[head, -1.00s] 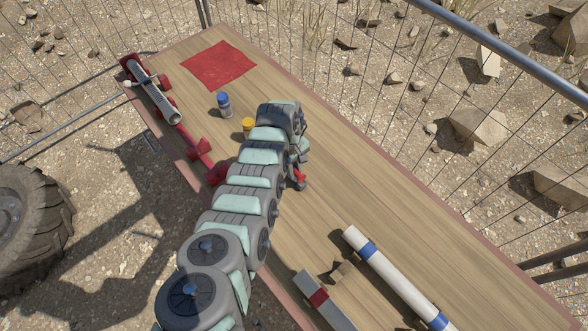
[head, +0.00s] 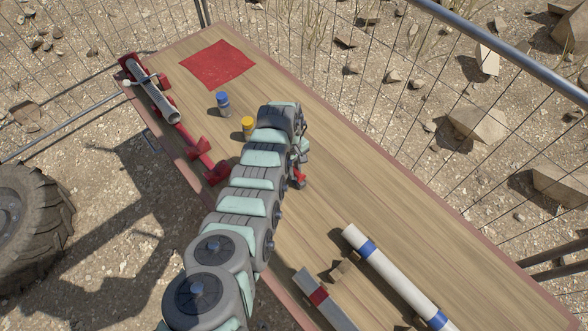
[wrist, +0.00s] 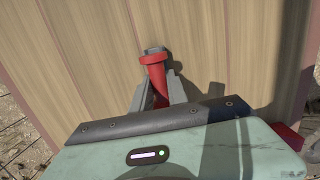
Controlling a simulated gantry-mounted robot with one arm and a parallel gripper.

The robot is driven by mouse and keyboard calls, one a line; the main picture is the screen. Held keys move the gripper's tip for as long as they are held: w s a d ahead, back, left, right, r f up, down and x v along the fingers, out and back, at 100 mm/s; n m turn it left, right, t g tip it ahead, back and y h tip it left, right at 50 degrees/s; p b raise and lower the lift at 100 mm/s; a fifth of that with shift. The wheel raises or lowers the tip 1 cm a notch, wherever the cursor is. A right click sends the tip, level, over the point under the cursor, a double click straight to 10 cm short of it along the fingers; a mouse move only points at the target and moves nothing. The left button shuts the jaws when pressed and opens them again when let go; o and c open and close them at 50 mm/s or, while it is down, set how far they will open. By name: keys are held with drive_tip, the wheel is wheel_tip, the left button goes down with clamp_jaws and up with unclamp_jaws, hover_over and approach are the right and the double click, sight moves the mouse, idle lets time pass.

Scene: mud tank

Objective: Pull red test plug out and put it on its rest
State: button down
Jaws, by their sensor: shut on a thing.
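My gripper (wrist: 155,82) is shut on the red test plug (wrist: 156,62). In the wrist view the plug's round red head stands up between the two grey fingers, with its red body lower between them. In the head view the gripper (head: 299,172) is over the middle of the wooden table, mostly hidden by my arm, and a small bit of red shows at it. The plug's lower end is hidden, so I cannot tell whether it touches anything. I cannot make out its rest.
A yellow-topped piece (head: 248,124) and a blue-topped piece (head: 223,103) stand left of my gripper. Red brackets (head: 200,147) and a grey tube (head: 157,96) line the left edge. A white blue-banded pipe (head: 385,269) lies front right. A red mat (head: 218,64) lies behind.

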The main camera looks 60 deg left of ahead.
drive_tip(key=shift+f, duration=0.25)
drive_tip(key=c, duration=1.2)
unclamp_jaws()
drive_tip(key=r, duration=0.3)
drive_tip(key=a+r, duration=0.1)
drive_tip(key=r, duration=0.6)
drive_tip(key=shift+s+a+r+b, duration=0.15)
drive_tip(key=shift+s+r+b, duration=0.05)
drive_tip(key=shift+r+b, duration=0.2)
